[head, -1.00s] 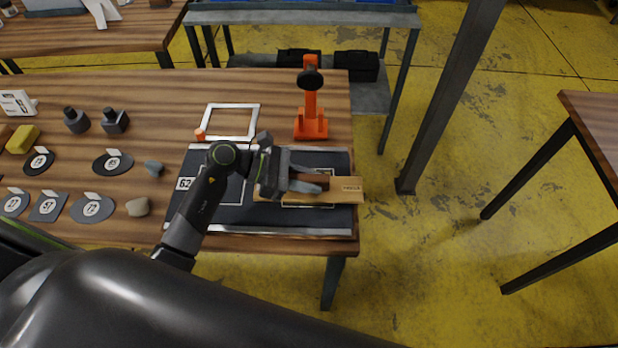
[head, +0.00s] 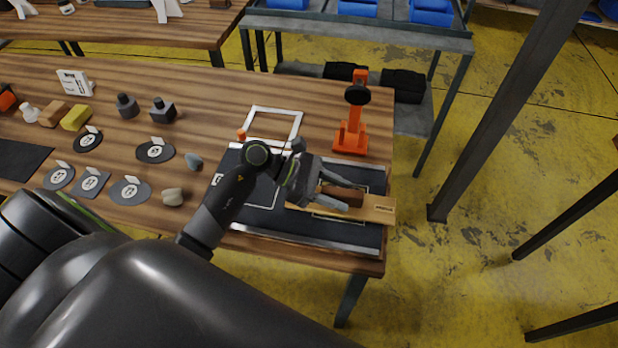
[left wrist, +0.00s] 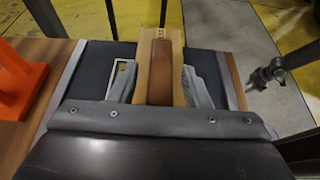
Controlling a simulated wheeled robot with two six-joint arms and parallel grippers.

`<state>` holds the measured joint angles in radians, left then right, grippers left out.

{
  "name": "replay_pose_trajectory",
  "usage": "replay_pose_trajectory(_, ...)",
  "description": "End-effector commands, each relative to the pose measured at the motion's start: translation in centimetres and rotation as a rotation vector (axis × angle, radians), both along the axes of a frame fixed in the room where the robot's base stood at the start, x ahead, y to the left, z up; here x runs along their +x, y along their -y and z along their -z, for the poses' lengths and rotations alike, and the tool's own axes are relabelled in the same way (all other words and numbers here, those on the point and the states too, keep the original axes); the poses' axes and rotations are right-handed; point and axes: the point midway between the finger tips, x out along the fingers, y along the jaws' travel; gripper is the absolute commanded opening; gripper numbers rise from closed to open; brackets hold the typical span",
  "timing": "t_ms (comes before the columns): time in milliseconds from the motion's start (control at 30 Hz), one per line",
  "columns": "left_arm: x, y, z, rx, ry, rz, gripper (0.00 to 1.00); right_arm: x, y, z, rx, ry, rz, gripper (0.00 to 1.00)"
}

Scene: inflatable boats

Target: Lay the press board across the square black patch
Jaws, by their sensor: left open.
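The press board (head: 378,210) is a flat tan wooden board with a brown handle block (head: 345,195) on top. It lies across a white-outlined square on the dark sheet (head: 285,232), near its right end. The board covers most of that square, so I cannot make out the black patch itself. My left gripper (head: 352,197) is open, with one finger on each side of the handle. The left wrist view shows the handle (left wrist: 161,72) between the spread fingers. A dark jointed part, probably my right gripper (left wrist: 268,75), shows at the right there; its jaws are unclear.
An orange clamp-like stand (head: 350,138) stands just beyond the sheet, close to my left gripper. A white square frame (head: 273,110) lies behind the sheet. Several round and square patches, stones and dark bottles (head: 127,106) occupy the table's left. The table's right edge is close to the board.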

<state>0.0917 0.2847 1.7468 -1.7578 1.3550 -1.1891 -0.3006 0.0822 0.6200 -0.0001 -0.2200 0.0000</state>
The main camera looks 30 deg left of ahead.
Motion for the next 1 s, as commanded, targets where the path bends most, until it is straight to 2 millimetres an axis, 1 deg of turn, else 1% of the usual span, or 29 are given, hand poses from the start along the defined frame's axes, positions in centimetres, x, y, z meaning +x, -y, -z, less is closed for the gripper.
replay_pose_trajectory(33, -0.3, -0.9, 0.0, 0.006, 0.002, 0.0, 0.43, 0.0, 0.0, 0.5, 0.0, 0.0, 0.0, 0.36)
replay_pose_trajectory(100, -0.5, -1.9, -0.4, 0.007, 0.001, 0.0, 0.43, 0.0, 0.0, 0.9, 0.0, 0.0, 0.0, 0.36)
replay_pose_trajectory(500, -2.1, -7.2, -2.8, 0.006, 0.0, 0.001, 0.43, 0.0, 0.0, 2.5, 0.0, 0.0, 0.0, 0.36)
replay_pose_trajectory(733, -2.6, -8.9, -3.7, 0.002, 0.001, 0.001, 0.43, 0.0, -0.1, 2.9, 0.001, 0.0, 0.0, 0.36)
replay_pose_trajectory(1000, -2.8, -9.3, -4.1, 0.0, 0.0, 0.001, 0.43, 0.0, -0.3, 3.0, 0.004, 0.0, 0.002, 0.36)
